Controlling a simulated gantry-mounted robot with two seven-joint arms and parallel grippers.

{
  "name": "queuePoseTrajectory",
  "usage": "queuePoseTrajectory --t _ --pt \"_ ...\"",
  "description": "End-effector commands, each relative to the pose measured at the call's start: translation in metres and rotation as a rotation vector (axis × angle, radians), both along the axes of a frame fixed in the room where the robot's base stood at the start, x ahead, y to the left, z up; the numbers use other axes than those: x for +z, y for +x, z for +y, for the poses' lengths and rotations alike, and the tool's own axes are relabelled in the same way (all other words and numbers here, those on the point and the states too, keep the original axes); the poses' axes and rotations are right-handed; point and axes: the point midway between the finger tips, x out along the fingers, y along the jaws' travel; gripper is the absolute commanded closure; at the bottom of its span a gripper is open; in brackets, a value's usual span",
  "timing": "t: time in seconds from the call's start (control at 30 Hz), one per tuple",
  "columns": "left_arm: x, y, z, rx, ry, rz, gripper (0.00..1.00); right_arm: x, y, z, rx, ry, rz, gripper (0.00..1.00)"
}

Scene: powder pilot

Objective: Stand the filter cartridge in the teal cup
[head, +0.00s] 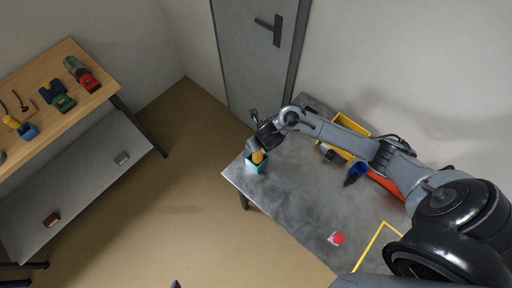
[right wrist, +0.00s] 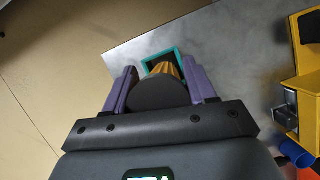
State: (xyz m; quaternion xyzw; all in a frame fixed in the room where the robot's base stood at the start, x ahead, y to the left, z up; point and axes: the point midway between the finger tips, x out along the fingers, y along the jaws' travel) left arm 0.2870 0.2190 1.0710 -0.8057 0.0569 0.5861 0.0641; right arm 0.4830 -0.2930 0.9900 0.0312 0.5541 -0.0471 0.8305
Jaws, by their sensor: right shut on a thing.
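The filter cartridge (right wrist: 166,69) has an orange pleated body and a dark round end cap (right wrist: 160,94). My right gripper (right wrist: 161,88) is shut on it, with a purple finger on each side of the cap. The teal cup (right wrist: 181,58) is square and lies beyond the cartridge in the right wrist view. In the head view the teal cup (head: 256,168) stands at the table's left corner, with the orange cartridge (head: 257,157) at its opening. I cannot tell how deep the cartridge sits. A small dark tip at the head view's bottom edge may be my left gripper (head: 175,284).
The grey table (head: 290,205) holds a yellow bin (head: 350,124), a blue item (head: 358,169) and a red item (head: 337,238). Yellow tape (head: 370,245) marks its front part. A wooden shelf (head: 40,125) with tools stands at the left. The table's middle is clear.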

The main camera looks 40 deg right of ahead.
Motion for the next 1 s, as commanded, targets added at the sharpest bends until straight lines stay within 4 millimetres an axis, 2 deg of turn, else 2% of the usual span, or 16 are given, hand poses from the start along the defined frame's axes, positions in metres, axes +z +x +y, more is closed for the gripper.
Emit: queuePoseTrajectory --t 0.27,0.57,0.6,0.73,1.0 --pt "-0.011 0.0 0.001 -0.003 0.004 0.0 0.15 -0.033 -0.001 0.0 -0.001 0.002 0.002 1.0" --pt "-0.011 0.0 0.0 0.001 0.0 0.0 0.15 -0.036 0.0 0.0 0.001 0.0 0.0 1.0" --pt "-0.011 0.0 0.0 0.002 -0.002 0.0 0.15 -0.036 -0.001 0.0 0.001 0.0 0.001 0.38" --pt "-0.011 0.0 -0.002 0.005 -0.007 0.0 0.15 -0.036 0.0 0.0 0.001 0.0 0.001 0.18" --pt "-0.011 0.0 -0.002 0.006 -0.009 0.0 0.15 -0.035 0.0 0.0 0.0 0.0 0.0 0.18"
